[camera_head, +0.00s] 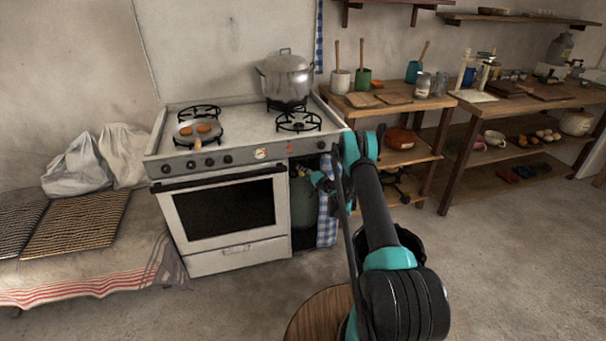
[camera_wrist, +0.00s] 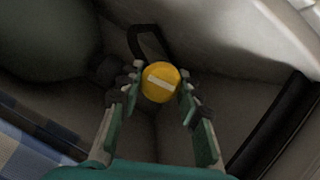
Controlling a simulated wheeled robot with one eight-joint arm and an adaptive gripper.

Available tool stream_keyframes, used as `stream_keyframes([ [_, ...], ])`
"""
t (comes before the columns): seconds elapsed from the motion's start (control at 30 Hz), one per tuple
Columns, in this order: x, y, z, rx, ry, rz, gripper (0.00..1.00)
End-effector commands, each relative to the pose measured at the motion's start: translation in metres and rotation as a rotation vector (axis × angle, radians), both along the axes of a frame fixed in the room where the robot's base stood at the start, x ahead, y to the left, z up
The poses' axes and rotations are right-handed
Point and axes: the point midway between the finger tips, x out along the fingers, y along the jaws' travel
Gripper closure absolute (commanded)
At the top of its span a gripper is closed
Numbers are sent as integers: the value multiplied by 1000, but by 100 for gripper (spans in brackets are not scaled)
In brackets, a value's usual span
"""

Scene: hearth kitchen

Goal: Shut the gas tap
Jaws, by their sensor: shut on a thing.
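The gas tap is a round yellow knob (camera_wrist: 161,72) with a pale bar across its face. In the wrist view the bar lies nearly crosswise, tilted slightly. My gripper (camera_wrist: 158,92) has one finger on each side of the knob and is shut on it. In the head view my gripper (camera_head: 318,177) reaches into the niche right of the oven, by the grey-green gas cylinder (camera_head: 303,205). The knob cannot be made out there. The cylinder's rounded side (camera_wrist: 45,35) fills the upper left of the wrist view.
A dark looped hose or bracket (camera_wrist: 148,32) is behind the knob. A blue checked cloth (camera_head: 327,220) hangs beside the cylinder. The stove (camera_head: 222,225) stands left of my arm, with a pot (camera_head: 286,76) and a frying pan (camera_head: 185,139) on top. Open floor lies to the right.

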Motion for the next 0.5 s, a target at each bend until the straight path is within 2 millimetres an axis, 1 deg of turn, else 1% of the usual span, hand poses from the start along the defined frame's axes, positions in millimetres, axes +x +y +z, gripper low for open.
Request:
stream_keyframes([
  [0.03, -1, 0, -1, -1, 1, 1, 95],
  [0.07, -1, 0, -1, -1, 1, 1, 65],
  [0.2, -1, 0, 0, -1, 1, 1, 48],
  [0.23, 0, 0, -1, -1, 0, 0, 44],
  [0.5, 0, 0, 0, -1, 0, 0, 44],
])
